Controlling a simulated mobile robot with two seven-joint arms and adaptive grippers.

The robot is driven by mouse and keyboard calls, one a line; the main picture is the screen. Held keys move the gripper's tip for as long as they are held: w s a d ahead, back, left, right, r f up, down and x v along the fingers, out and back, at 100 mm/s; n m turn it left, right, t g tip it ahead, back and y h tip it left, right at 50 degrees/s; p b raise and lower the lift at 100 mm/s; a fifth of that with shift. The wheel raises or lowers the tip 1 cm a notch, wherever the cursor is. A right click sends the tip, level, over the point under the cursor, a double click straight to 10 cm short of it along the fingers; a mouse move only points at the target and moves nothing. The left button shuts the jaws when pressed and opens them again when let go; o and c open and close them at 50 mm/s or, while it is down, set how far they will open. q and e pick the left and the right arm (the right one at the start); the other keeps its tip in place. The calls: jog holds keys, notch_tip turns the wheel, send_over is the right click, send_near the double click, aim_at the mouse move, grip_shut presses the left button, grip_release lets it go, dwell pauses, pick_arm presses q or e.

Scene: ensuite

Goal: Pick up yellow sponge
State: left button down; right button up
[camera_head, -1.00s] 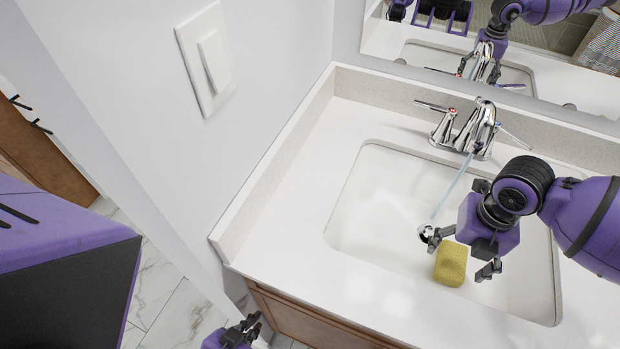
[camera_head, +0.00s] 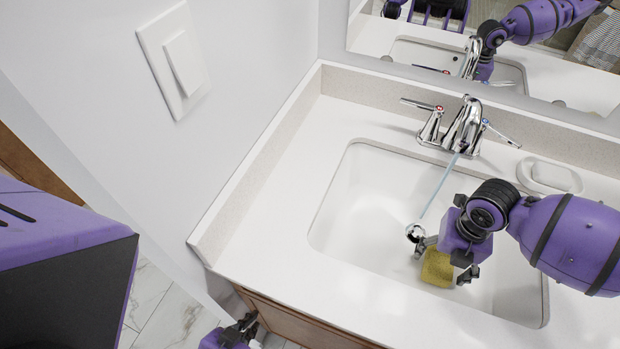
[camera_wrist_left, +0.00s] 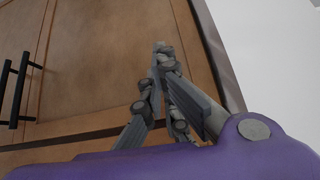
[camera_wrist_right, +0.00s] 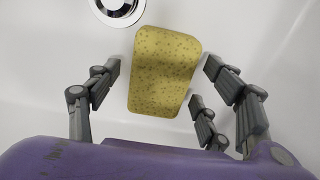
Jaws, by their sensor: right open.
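The yellow sponge (camera_head: 436,270) rests in the white sink basin, just in front of the drain; its upper right is partly hidden behind my right gripper in the head view. My right gripper (camera_head: 444,261) is open, low in the basin over the sponge. In the right wrist view the sponge (camera_wrist_right: 163,72) lies between the spread fingers, one on its left and two on its right, with gaps visible on both sides. My left gripper (camera_head: 240,332) is at the bottom of the head view, beside the cabinet front; in the left wrist view its empty fingers (camera_wrist_left: 160,60) are drawn together.
The chrome faucet (camera_head: 463,128) stands behind the basin, its water stream falling near the drain (camera_head: 415,232). A white soap dish (camera_head: 549,175) sits at right on the counter (camera_head: 290,235). The wooden cabinet (camera_head: 300,325) is close to my left gripper. The basin's left side is clear.

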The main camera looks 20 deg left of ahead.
aim_at(442, 260)
jog(key=shift+c, duration=2.4)
jog(key=c, duration=0.6)
pick_arm(q)
jog(key=shift+s+a+f, duration=0.15)
jog(key=shift+s+a, duration=0.05)
jog(key=shift+s, duration=0.75)
pick_arm(e)
jog(key=shift+o, duration=0.2)
pick_arm(q)
jog(key=shift+w+r, duration=0.2)
pick_arm(e)
notch_tip(442, 260, up, 10)
